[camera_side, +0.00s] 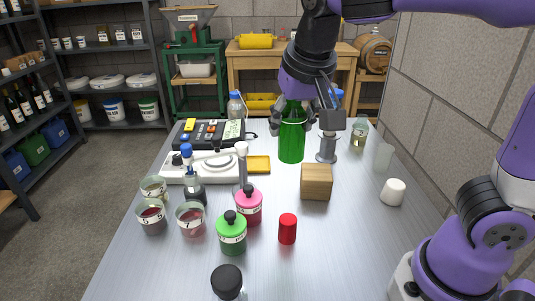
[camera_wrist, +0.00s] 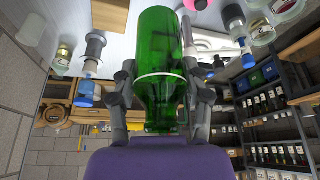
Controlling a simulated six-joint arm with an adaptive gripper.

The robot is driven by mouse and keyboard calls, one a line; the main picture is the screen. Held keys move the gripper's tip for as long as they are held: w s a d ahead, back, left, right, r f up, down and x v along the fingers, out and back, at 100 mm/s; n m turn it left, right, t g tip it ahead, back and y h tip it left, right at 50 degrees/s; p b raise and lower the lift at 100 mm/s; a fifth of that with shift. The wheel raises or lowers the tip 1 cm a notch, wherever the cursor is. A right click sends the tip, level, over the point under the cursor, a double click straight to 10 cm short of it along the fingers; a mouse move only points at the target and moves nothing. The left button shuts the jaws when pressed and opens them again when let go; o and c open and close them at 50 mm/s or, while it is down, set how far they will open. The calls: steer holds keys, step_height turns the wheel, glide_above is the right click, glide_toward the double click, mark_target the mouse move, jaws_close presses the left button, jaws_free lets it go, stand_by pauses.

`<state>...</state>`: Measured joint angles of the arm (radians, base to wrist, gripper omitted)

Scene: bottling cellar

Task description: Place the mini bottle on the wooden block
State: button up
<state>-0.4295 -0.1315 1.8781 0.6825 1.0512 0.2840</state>
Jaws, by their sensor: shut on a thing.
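The green mini bottle (camera_side: 291,141) hangs upright in my gripper (camera_side: 300,108), which is shut on its upper part. Its base looks a little above the table, behind and slightly left of the wooden block (camera_side: 316,183). The block stands on the table, apart from the bottle, with its top free. In the wrist view the bottle (camera_wrist: 162,50) sits between my fingers (camera_wrist: 160,78), and the block (camera_wrist: 110,15) shows in part beside it at the top edge. The bottle's neck is partly hidden by my gripper in the side view.
A grey stand (camera_side: 327,148) is close to the right of the bottle. A red cylinder (camera_side: 287,229), a pink bottle (camera_side: 248,206) and a green-labelled jar (camera_side: 231,233) stand in front. A white cup (camera_side: 393,192) is right of the block.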

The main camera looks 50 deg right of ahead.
steer(key=d, duration=0.2)
steer(key=d+m, duration=0.1)
steer(key=shift+s+f, duration=0.15)
steer(key=shift+s, duration=0.1)
steer(key=shift+w+d+f, duration=0.4)
steer(key=shift+d+f, duration=1.25)
steer(key=shift+f, duration=0.1)
steer(key=shift+w+d+f, duration=0.45)
steer(key=shift+d+f, duration=1.25)
steer(key=shift+f, duration=0.05)
steer(key=shift+w+d+f, duration=0.4)
steer(key=shift+d+f, duration=1.25)
steer(key=shift+f, duration=0.1)
steer(key=shift+f, duration=0.15)
steer(key=o, duration=1.2)
steer(key=shift+o, duration=0.2)
steer(key=v, duration=1.2)
steer(key=s+a+f+n+t+y, duration=0.1)
steer(key=s+a+f+n+y, duration=0.1)
steer(key=s+a+f+n, duration=0.2)
steer(key=s+a+n, duration=0.2)
steer(key=a, duration=0.1)
steer(key=shift+s+a+n+t, duration=0.3)
steer(key=shift+s+a+n, duration=0.05)
steer(key=shift+s+n, duration=0.05)
